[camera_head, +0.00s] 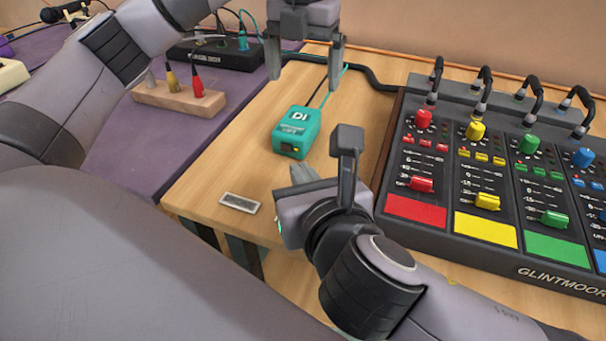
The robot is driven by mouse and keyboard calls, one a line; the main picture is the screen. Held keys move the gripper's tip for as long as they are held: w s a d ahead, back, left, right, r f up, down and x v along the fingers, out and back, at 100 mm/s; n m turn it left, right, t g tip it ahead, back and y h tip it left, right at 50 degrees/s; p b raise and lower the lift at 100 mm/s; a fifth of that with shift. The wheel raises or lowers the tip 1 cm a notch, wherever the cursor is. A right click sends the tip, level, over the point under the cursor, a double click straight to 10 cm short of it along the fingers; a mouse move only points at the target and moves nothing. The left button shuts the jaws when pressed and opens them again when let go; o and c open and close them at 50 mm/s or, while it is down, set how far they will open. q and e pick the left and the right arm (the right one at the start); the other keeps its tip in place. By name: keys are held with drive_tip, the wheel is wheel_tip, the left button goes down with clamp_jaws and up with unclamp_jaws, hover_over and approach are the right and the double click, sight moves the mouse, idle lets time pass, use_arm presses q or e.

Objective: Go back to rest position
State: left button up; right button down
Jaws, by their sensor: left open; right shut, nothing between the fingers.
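My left gripper (304,74) hangs at the top centre, its two grey fingers apart and pointing down, with nothing between them. It is above and behind the teal DI box (296,132), which sits on the wooden table with a cable at its far side. My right gripper (347,140) is lower in the view, between the DI box and the mixer (445,239). Its fingers are shut with nothing seen in them. My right arm hides part of the table and the mixer's near left corner.
The mixer has coloured knobs, faders and pads, with several black cables plugged along its back. A wooden block (150,96) with plugs and a black box (215,54) stand on the purple cloth at left. A small grey plate (239,202) lies near the table's front edge.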

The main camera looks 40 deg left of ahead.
use_arm(q)
drive_tip(key=shift+r, duration=1.8)
